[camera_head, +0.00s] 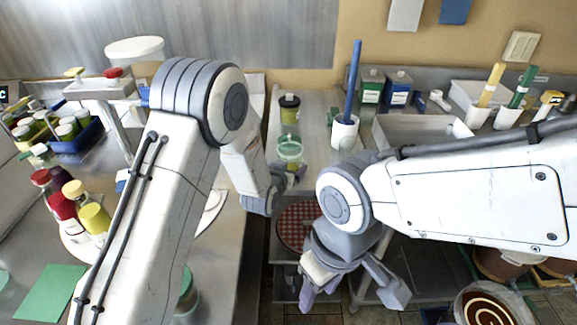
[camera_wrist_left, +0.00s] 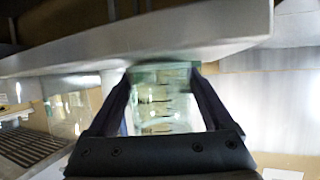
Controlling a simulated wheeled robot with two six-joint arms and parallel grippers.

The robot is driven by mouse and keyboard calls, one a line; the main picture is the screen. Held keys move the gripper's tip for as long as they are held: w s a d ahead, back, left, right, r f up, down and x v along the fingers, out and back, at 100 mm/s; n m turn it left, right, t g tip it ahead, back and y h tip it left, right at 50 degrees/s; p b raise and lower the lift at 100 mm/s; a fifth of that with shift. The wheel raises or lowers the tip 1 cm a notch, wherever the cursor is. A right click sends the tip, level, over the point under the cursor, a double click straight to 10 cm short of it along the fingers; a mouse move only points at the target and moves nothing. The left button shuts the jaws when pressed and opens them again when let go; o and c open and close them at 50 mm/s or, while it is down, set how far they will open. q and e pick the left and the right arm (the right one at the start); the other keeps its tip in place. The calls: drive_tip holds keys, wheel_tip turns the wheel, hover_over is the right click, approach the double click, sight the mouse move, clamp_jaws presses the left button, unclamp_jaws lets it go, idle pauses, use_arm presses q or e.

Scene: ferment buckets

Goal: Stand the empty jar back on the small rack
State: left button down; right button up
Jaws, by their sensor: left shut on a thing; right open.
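A clear jar with a green rim (camera_head: 290,149) is at the centre of the head view, at the tip of my left gripper (camera_head: 287,174). The left wrist view shows the clear, greenish jar (camera_wrist_left: 163,105) between both dark fingers, with my left gripper (camera_wrist_left: 160,80) shut on it. The jar looks empty, with dark marks on its wall. I cannot tell whether it touches the surface below it. A small raised metal rack (camera_head: 100,91) stands at the left and carries small capped containers. My right gripper (camera_head: 352,288) is open and empty, pointing down at the lower middle.
A dark jar with a yellow label (camera_head: 289,110) stands behind the held jar. A white cup with a blue stick (camera_head: 344,132) is to its right. A white tray (camera_head: 420,130) is at the back right. Capped bottles (camera_head: 62,205) crowd the left bench. A red checkered round piece (camera_head: 296,225) lies below.

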use_arm(q)
drive_tip(key=shift+f, duration=0.15)
unclamp_jaws()
